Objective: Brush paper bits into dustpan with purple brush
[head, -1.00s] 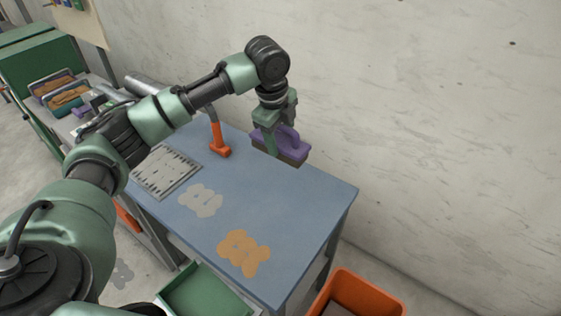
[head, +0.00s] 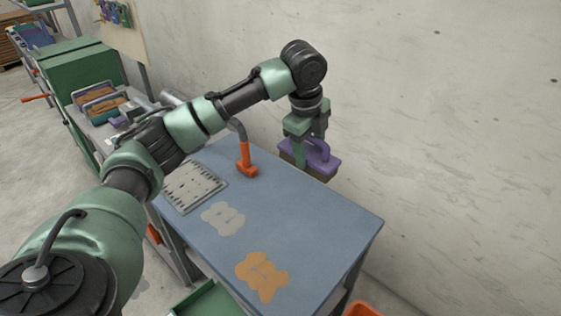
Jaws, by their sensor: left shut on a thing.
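My left gripper (head: 307,140) is shut on the purple brush (head: 318,160). Its fingers grip the brush's handle, and brown bristles point down. The brush is at the far edge of the blue table (head: 290,225), by the wall; I cannot tell whether it touches the top. A flat pale grey patch (head: 223,219) and a flat orange patch (head: 262,276) lie on the table; I cannot tell whether they are paper bits. A green tray-like thing (head: 207,301) shows partly at the bottom edge; I cannot tell whether it is the dustpan. My right gripper is not in view.
An orange-handled tool (head: 246,163) stands on the table left of the brush. A grey slotted plate (head: 193,186) lies on the table's left part. Part of an orange bin (head: 363,309) shows at the bottom right. The table's right half is mostly clear.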

